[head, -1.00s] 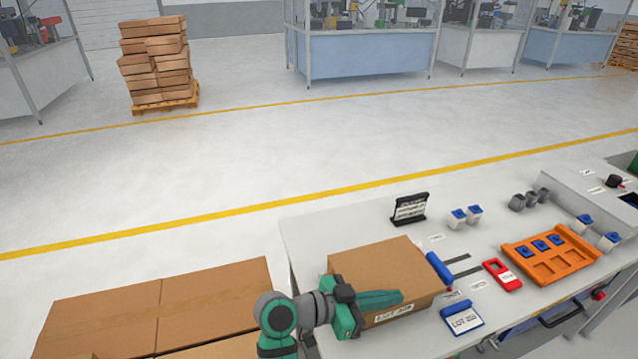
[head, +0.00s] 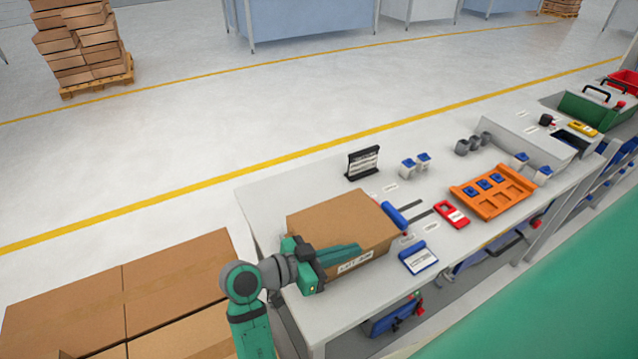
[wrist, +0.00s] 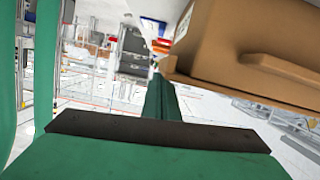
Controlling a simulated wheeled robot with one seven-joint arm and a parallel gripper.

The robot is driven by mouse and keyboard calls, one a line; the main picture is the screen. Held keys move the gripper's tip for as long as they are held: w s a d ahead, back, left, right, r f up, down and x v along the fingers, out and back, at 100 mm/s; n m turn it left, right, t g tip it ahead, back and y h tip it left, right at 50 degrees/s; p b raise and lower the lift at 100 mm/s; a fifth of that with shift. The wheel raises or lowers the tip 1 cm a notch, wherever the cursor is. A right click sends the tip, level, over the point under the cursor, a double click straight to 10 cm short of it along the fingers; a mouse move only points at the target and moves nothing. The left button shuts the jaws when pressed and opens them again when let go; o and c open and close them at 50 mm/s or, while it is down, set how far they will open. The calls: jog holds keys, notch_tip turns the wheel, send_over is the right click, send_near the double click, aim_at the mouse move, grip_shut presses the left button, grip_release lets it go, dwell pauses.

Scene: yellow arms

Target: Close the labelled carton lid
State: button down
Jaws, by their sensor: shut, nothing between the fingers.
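The brown carton (head: 342,219) stands on the near left part of the grey table in the head view. Its top looks flat and covered, with a white printed label (head: 355,263) on its near side. My gripper (head: 358,248) is shut and empty, with its green fingers along the near upper side of the carton, above the label. I cannot tell whether they touch it. In the wrist view the shut fingers (wrist: 162,90) point forward, just left of the carton (wrist: 235,45), and a cardboard ledge juts from its side.
Right of the carton are a blue-handled tool (head: 394,214), a blue-edged label card (head: 418,258), a red device (head: 451,214) and an orange tray (head: 492,191). A black sign holder (head: 363,162) stands behind. Large cardboard boxes (head: 175,282) lie left of the table.

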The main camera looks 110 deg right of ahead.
jog(key=r, duration=0.2)
jog(key=w+r, duration=0.1)
jog(key=r, duration=0.1)
jog(key=shift+w, duration=0.1)
jog(key=v, duration=0.8)
jog(key=shift+w+a, duration=0.35)
jog(key=shift+d+r, duration=0.1)
